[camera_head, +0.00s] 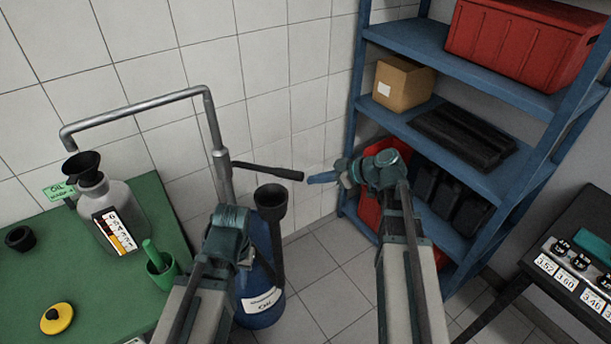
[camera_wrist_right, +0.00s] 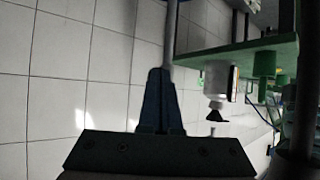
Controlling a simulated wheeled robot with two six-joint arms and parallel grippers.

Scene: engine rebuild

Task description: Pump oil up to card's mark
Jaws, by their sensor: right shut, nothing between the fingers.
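The pump's black lever (camera_head: 268,172) sticks out to the right, nearly level, from the grey pump pipe (camera_head: 222,165) above the blue oil drum (camera_head: 262,300). The pipe bends left to a black funnel (camera_head: 82,166) in a grey jug (camera_head: 124,205). A marked card (camera_head: 117,232) with a coloured strip stands at the jug's front; I cannot make out the oil level. My right gripper (camera_head: 318,179) is shut and empty, its tips just right of the lever's end; contact is unclear. Its fingers (camera_wrist_right: 158,100) show in the right wrist view. My left gripper (camera_head: 242,250) is low before the drum, its fingers mostly hidden.
The green bench (camera_head: 35,285) holds a green cup (camera_head: 161,278), a yellow knob-like lid (camera_head: 57,318) and a black ring (camera_head: 19,238). A blue shelf (camera_head: 455,165) stands close behind my right gripper. A dark table (camera_head: 545,275) is at the right. A black cup-topped part (camera_head: 271,200) stands by the drum.

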